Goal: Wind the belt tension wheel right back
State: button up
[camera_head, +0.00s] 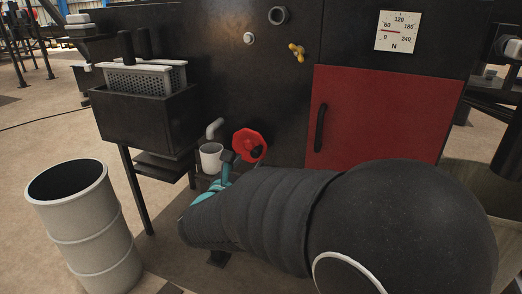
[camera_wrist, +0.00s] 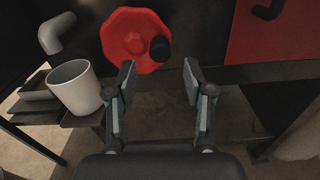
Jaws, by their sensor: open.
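The red wheel (camera_head: 246,146) is mounted on the dark machine front, left of the red door. In the wrist view the wheel (camera_wrist: 128,38) is at the upper middle, with a dark knob (camera_wrist: 160,48) on its right side. My gripper (camera_wrist: 158,72) is open and empty, its two fingers pointing up toward the wheel's lower right. The knob lies between the lines of the fingers, beyond their tips. In the head view my arm hides most of the gripper (camera_head: 228,160). A gauge (camera_head: 397,32) marked N has a red needle near 60.
A white cup (camera_wrist: 75,86) stands on a small shelf under a grey spout (camera_wrist: 57,32), left of my gripper. The red door (camera_head: 385,115) with a black handle is to the right. A basket tank (camera_head: 150,120) and a white drum (camera_head: 85,230) stand at left.

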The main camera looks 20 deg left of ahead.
aim_at(254, 156)
jog(key=w, duration=0.6)
jog(key=shift+w+d+p, duration=0.25)
jog(key=shift+w+p, duration=0.05)
jog(key=shift+p, duration=0.1)
grip_shut()
